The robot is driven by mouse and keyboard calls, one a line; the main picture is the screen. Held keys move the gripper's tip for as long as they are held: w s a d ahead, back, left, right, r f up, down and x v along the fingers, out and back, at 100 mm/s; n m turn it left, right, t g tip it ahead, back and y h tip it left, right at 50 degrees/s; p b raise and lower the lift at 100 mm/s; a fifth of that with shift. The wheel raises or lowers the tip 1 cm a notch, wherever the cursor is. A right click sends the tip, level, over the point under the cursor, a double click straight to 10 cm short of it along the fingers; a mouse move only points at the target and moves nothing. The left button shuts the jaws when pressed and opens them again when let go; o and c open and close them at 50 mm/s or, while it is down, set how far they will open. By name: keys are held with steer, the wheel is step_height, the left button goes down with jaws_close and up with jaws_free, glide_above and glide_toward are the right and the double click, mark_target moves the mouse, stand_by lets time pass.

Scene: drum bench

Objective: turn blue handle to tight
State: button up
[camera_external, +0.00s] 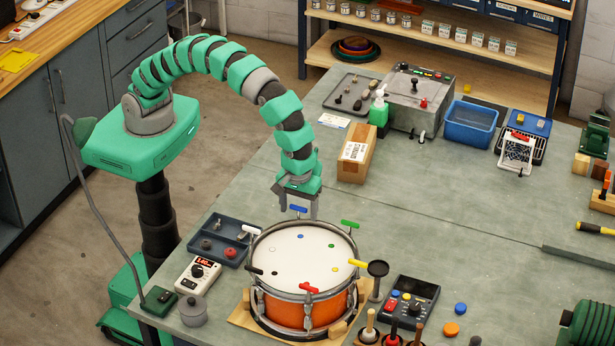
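The blue handle (298,209) sticks up at the far rim of an orange drum (290,308) with a white head. My gripper (300,212) points down at the blue handle, its grey fingers right behind or around it. At this size I cannot tell whether the fingers touch the handle or how far apart they are. The handle lies roughly level, its left end a little higher. A blue dot (300,237) is on the head in front of it.
Other handles ring the drum: green (349,224), yellow (357,263), red (308,288) and black (254,270). A dark tray (217,240) and a dial meter (198,275) stand left. A cardboard box (356,154) stands behind. A control box (405,301) is at right.

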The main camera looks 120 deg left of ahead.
steer(key=c, duration=0.9)
steer(key=shift+c, duration=0.2)
steer(key=shift+o, duration=0.2)
steer(key=shift+m+b, duration=0.3)
